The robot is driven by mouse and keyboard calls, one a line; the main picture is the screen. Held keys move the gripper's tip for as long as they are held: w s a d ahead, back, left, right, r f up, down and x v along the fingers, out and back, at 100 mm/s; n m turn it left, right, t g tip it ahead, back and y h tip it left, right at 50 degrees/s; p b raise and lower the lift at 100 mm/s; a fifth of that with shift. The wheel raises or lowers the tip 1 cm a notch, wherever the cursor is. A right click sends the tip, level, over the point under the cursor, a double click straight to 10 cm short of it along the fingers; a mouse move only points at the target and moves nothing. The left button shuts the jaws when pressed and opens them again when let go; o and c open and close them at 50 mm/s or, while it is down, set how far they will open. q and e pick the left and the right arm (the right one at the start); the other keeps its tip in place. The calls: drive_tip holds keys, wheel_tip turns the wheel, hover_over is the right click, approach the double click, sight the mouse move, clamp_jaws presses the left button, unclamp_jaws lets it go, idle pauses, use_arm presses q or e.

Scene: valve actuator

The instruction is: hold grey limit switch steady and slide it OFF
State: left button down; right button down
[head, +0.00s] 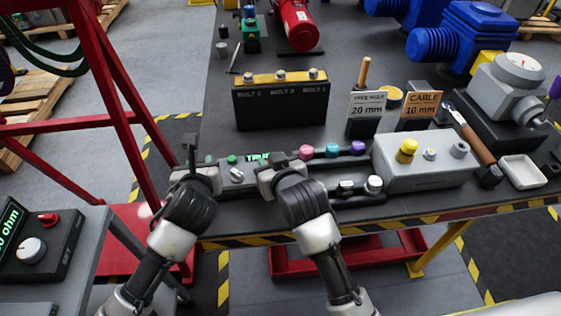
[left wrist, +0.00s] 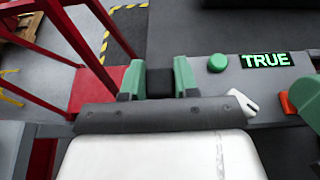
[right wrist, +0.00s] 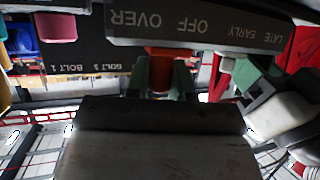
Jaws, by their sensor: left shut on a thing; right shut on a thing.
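The grey limit switch (head: 228,184) lies near the table's front edge with a lit green TRUE display, a green button and a white pointer knob. It also shows in the left wrist view (left wrist: 210,88). My left gripper (head: 193,163) is shut on the dark block (left wrist: 160,84) at the switch's left end. My right gripper (head: 268,168) is shut on an orange slider knob (right wrist: 160,72), farther right on the switch. In the right wrist view the switch's labels OFF, OVER, LATE and EARLY appear upside down. My right gripper hides the slider in the head view.
Just right stand pink, teal and purple knobs (head: 332,150) and a grey box with a yellow knob (head: 425,172). A black bolt holder (head: 280,108) stands behind. A red frame (head: 110,80) rises beside the table at left.

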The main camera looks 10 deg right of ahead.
use_arm(q)
drive_tip(key=shift+s+d+f, duration=0.15)
drive_tip(key=shift+f, duration=0.2)
use_arm(e)
drive_tip(key=shift+a, duration=0.55)
drive_tip(key=c, duration=1)
unclamp_jaws()
drive_tip(key=shift+a, duration=0.1)
drive_tip(key=shift+s, duration=0.1)
drive_tip(key=v, duration=1.2)
